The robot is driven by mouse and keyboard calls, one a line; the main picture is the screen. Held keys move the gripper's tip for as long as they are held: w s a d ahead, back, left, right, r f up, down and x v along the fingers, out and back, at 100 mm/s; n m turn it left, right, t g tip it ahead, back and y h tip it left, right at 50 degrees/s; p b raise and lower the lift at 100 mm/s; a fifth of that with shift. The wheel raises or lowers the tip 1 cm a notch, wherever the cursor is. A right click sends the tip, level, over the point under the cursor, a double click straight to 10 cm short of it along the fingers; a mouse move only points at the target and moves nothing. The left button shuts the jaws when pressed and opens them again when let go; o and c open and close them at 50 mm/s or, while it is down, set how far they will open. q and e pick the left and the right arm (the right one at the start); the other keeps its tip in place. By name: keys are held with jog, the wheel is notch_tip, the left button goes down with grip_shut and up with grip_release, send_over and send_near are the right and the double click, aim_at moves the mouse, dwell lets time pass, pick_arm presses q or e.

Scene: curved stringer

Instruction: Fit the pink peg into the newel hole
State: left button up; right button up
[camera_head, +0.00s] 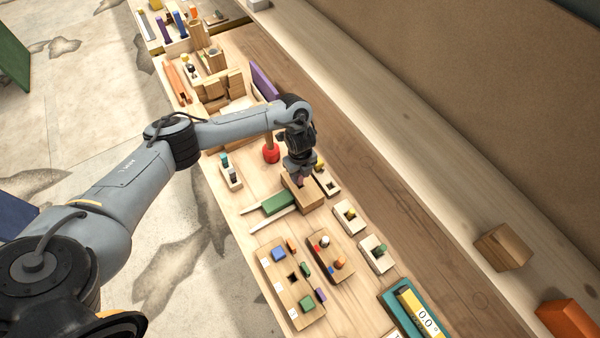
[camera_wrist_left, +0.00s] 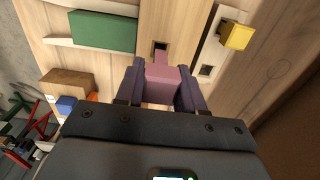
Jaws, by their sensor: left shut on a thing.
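My left gripper (camera_head: 299,174) is shut on the pink peg (camera_wrist_left: 160,82), which sits between its two fingers in the left wrist view. The peg's narrow tip (camera_wrist_left: 161,57) points at the dark square newel hole (camera_wrist_left: 160,46) and overlaps its near edge in that view. I cannot tell whether the tip is inside the hole or just above it. The newel block (camera_head: 308,196) is a light wooden block under the gripper, and its top also shows in the left wrist view (camera_wrist_left: 160,20). My right gripper is not in view.
A green block (camera_head: 278,202) on a pale rail lies left of the newel. A small board with a yellow peg (camera_head: 349,214) stands to the right. A red knob (camera_head: 271,154) is behind the gripper. Peg boards (camera_head: 283,306) and a teal-framed gauge (camera_head: 392,292) lie nearer.

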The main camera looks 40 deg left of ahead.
aim_at(300, 178)
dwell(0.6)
pick_arm(q)
jog(key=shift+p, duration=0.3)
jog(key=shift+f+b, duration=1.65)
jog(key=shift+f, duration=0.65)
jog(key=o, duration=1.1)
jog(key=shift+r, duration=0.1)
jog(key=shift+r, duration=0.45)
notch_tip(300, 178, up, 10)
jog(key=p, duration=0.3)
jog(key=shift+f, duration=0.1)
